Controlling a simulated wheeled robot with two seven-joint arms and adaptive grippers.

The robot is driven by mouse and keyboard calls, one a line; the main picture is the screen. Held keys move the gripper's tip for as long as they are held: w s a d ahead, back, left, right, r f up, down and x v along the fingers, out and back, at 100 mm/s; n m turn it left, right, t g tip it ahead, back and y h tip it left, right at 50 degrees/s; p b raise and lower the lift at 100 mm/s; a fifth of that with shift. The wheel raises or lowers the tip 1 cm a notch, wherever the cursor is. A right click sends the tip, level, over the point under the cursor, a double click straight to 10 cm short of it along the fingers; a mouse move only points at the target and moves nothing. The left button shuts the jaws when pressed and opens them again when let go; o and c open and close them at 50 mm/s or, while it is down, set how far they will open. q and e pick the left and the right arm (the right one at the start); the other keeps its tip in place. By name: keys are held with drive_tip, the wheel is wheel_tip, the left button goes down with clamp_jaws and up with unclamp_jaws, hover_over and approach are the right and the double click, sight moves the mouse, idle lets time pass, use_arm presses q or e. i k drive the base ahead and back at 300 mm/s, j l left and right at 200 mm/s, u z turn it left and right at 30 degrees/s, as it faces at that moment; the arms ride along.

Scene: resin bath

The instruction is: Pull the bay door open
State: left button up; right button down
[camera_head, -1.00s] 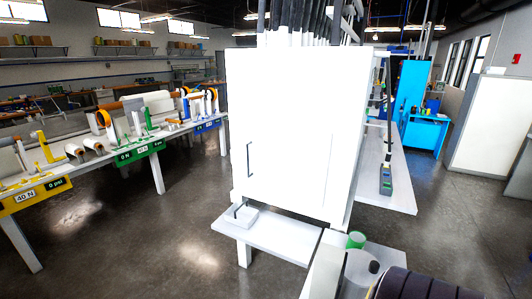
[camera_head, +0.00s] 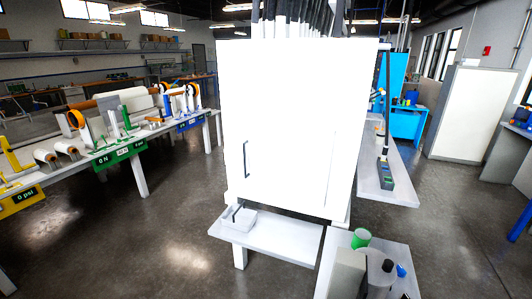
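The bay door (camera_head: 290,120) is the large white front panel of the cabinet in the middle of the head view. It looks shut. Its dark vertical handle (camera_head: 246,159) is on the lower left part of the panel. Neither of my grippers shows in the head view, so nothing of mine is seen touching the handle or the door.
A white shelf (camera_head: 275,240) with a small tray (camera_head: 238,217) juts out below the door. A side table (camera_head: 340,243) holds a green cup (camera_head: 361,238). A long bench (camera_head: 140,171) with rollers stands left. Open floor (camera_head: 170,245) lies front left.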

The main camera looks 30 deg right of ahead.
sight(286, 161)
drive_tip(key=i+j+z, duration=0.1)
drive_tip(key=z, duration=0.3)
drive_tip(key=i+j+z, duration=0.15)
drive_tip(key=z, duration=0.25)
drive_tip(key=i+j+z, duration=0.15)
drive_tip(key=z, duration=0.25)
drive_tip(key=i+j+z, duration=0.1)
drive_tip(key=z, duration=0.35)
drive_tip(key=j, duration=0.1)
